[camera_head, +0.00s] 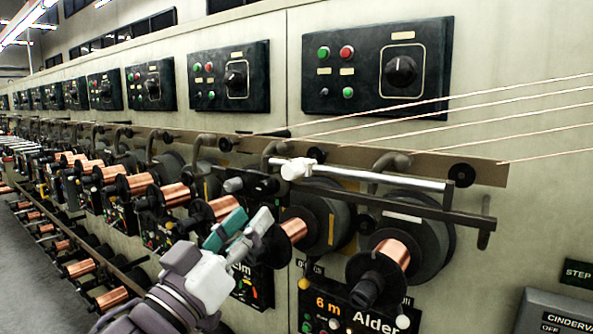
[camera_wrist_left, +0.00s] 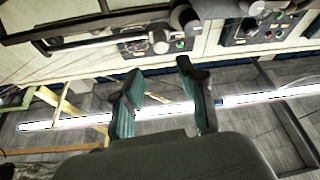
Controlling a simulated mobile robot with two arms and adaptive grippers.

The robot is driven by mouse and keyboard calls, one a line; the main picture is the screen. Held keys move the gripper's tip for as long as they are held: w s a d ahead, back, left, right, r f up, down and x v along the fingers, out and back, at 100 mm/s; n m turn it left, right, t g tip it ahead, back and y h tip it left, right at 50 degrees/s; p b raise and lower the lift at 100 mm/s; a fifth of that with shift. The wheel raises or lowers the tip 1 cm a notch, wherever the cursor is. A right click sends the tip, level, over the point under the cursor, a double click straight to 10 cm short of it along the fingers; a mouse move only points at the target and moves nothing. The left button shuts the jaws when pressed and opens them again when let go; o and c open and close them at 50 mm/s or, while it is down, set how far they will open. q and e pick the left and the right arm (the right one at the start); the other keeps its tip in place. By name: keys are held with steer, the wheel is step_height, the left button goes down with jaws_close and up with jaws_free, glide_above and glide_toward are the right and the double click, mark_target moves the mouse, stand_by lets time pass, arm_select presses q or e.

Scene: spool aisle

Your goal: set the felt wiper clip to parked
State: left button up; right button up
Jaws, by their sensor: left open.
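A small white clip (camera_head: 296,169), which looks like the felt wiper clip, sits on a bright metal rod (camera_head: 380,178) near the rod's left end. In the left wrist view a pale rounded piece (camera_wrist_left: 160,42) at the end of a rod seems to be the same clip. My left gripper (camera_head: 232,231) has teal fingers and is open and empty. It is below and to the left of the clip in the head view, apart from it. In the wrist view the gap between the fingertips (camera_wrist_left: 159,70) is clear. My right gripper is not in view.
Copper spools (camera_head: 392,252) stand in a row under the rod, close to the gripper. A dark bar (camera_head: 415,208) runs below the rod. Thin copper wires cross above right. Control panels (camera_head: 377,70) line the wall. A label panel (camera_head: 350,308) reads "6 m Alder".

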mark_target(287, 175)
arm_select(q)
steer(key=p+x, duration=0.4)
steer(key=x, duration=0.7)
steer(key=shift+w+r, duration=0.1)
steer(key=shift+r, duration=0.1)
steer(key=shift+w+d+r+p, duration=0.1)
steer(key=shift+w+d+p, duration=0.25)
steer(key=shift+w, duration=0.25)
steer(key=shift+c, duration=0.3)
jaws_close()
